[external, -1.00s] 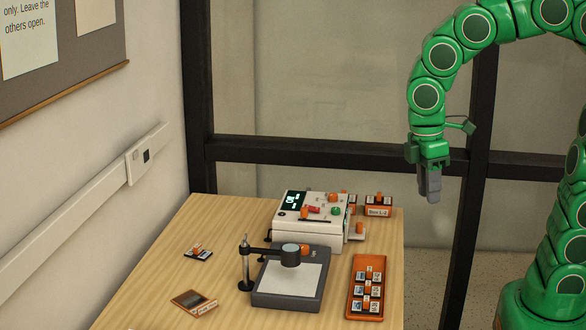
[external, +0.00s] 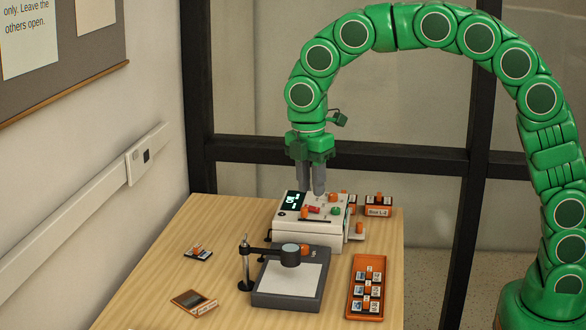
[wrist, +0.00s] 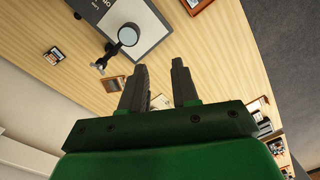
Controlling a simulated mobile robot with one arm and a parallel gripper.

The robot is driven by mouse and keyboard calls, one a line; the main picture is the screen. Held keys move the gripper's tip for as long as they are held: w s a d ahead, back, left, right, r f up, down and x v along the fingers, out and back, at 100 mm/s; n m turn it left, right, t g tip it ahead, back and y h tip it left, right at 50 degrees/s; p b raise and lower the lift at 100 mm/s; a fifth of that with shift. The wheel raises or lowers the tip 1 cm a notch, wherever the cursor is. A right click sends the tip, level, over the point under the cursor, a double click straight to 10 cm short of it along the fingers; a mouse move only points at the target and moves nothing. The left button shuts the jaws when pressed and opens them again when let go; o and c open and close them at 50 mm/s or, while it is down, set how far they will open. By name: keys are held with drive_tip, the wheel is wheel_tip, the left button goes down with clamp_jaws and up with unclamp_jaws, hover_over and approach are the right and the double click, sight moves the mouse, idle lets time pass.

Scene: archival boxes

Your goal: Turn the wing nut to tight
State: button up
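No part can be made out for certain as the wing nut. Small orange knobs sit on the white box-shaped device (external: 318,238), on its top and at its right side (external: 359,229). Another orange knob (external: 305,250) is on the magnifier stand, at the right of its round lens head (external: 290,256). My gripper (external: 311,190) points down over the back of the white device, its fingertips seeming just above or behind its top. In the wrist view my gripper (wrist: 159,78) shows two fingers apart with nothing between them.
An orange tray (external: 352,305) with several small labelled pieces lies right of the magnifier stand's grey base (external: 284,300). A dark orange-edged plate (external: 192,300) and a small tag (external: 198,254) lie left. Bare wood (external: 215,225) is clear.

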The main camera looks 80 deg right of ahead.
sight(244, 237)
drive_tip(key=w+d+f+n, duration=0.1)
drive_tip(key=w+f+n, duration=0.1)
drive_tip(key=w, duration=0.3)
drive_tip(key=w+d+f+n, duration=0.1)
drive_tip(key=w+f+n, duration=0.1)
drive_tip(key=w, duration=0.3)
drive_tip(key=w+d+f+n, duration=0.1)
drive_tip(key=w+f+n, duration=0.1)
drive_tip(key=w+f, duration=0.2)
drive_tip(key=shift+w+d+t, duration=0.15)
drive_tip(key=shift+w+d, duration=0.05)
drive_tip(key=shift+w, duration=0.3)
drive_tip(key=shift+w+d+t, duration=0.15)
drive_tip(key=shift+w, duration=0.3)
drive_tip(key=shift+f, duration=3.85)
clamp_jaws()
